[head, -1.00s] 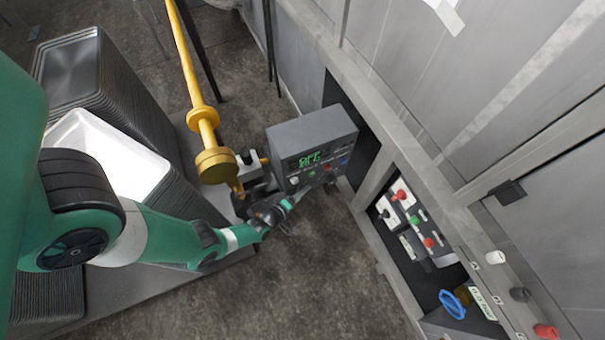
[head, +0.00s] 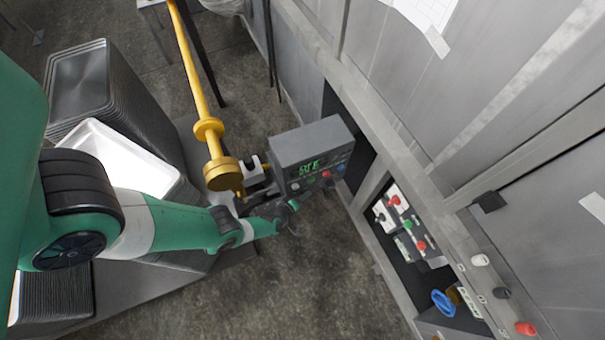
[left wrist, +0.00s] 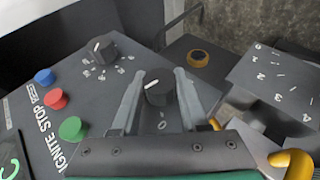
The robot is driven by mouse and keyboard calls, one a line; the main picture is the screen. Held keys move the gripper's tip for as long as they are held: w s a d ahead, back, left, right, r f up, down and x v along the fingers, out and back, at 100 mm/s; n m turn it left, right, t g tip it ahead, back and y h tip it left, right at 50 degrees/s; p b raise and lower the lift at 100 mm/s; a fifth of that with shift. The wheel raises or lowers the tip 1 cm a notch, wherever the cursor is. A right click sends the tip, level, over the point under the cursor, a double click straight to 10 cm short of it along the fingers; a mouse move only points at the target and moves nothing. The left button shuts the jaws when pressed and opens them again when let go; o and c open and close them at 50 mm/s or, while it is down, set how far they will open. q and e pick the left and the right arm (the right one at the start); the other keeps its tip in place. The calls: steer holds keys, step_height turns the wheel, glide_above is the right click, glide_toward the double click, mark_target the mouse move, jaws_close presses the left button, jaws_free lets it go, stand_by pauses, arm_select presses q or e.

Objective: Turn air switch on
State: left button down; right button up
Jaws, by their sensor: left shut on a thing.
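A dark grey control box (head: 312,150) with a green lit display stands in the middle of the head view. My left gripper (head: 293,214) is at the box's lower front side. In the left wrist view, the two fingers of my left gripper (left wrist: 159,98) are shut on a black knob (left wrist: 158,88) with a white pointer line and a 0 below it. A second black knob (left wrist: 101,50) with small marks around it sits farther left on the same panel. I cannot read which knob is the air switch. My right gripper is not in view.
Blue (left wrist: 44,76), red (left wrist: 55,98) and green (left wrist: 71,128) buttons sit left of the fingers. Stacked trays (head: 85,85) stand at left. A cabinet with a switch recess (head: 402,222) is at right. Floor below the gripper is clear.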

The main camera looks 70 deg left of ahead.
arm_select(q)
steer(key=shift+c, duration=2.1)
jaws_free()
steer(key=p+v, duration=0.9)
steer(key=v, duration=0.2)
steer(key=shift+s, duration=0.15)
steer(key=shift+d+r, duration=0.1)
steer(key=shift+d, duration=0.05)
